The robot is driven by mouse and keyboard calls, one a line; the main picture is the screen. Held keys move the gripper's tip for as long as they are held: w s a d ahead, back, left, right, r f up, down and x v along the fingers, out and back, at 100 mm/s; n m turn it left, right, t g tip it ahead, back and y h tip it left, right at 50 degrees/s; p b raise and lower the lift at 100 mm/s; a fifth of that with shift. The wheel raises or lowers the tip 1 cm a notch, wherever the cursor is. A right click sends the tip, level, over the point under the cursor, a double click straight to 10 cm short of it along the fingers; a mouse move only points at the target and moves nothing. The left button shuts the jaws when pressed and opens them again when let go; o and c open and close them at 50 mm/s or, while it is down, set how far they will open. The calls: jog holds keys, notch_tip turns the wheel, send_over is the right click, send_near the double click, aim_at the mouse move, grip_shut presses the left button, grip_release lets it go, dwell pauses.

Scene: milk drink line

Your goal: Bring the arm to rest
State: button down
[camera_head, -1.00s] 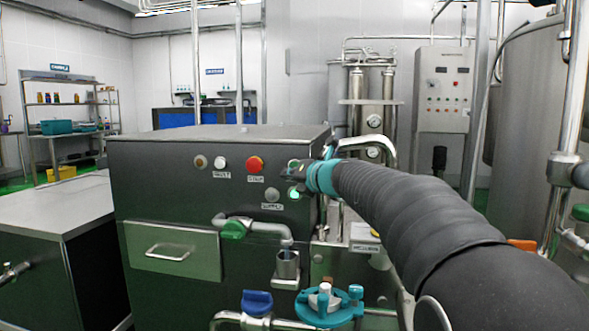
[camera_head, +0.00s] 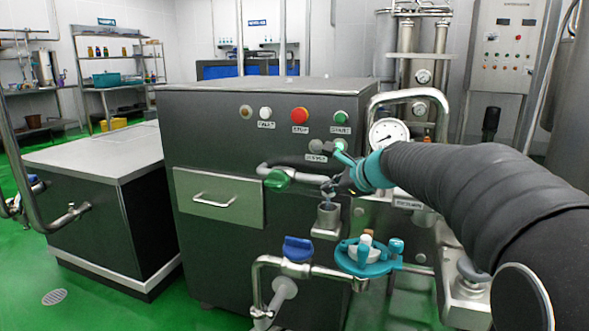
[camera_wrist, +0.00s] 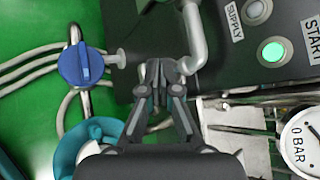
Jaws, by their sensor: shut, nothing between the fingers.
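My gripper (camera_head: 332,186) is at the end of my dark, sleeved arm, which reaches in from the right in the head view.
Close around are a blue-handled valve (camera_head: 298,249), a teal clamp fitting (camera_head: 367,256), a pressure gauge (camera_head: 385,134) and the red button (camera_head: 299,116). A green lamp (camera_wrist: 272,50) is lit below the START label. Green floor (camera_head: 100,290) is open at left.

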jog(key=s+d+f+n+g+h, duration=0.1)
jog(key=s+d+f+n+h, duration=0.1)
jog(key=s+f+n, duration=0.2)
jog(key=s+d+f+n+g+h, duration=0.1)
jog(key=s+f+n, duration=0.4)
jog(key=s, duration=1.6)
jog(key=s+d+f+n+g+h, duration=0.2)
jog(key=s+d+f+n+h, duration=0.1)
jog(key=s+n, duration=0.8)
jog(key=shift+s+d+f+n, duration=0.4)
jog(key=shift+s+f, duration=0.4)
jog(key=shift+f, duration=0.1)
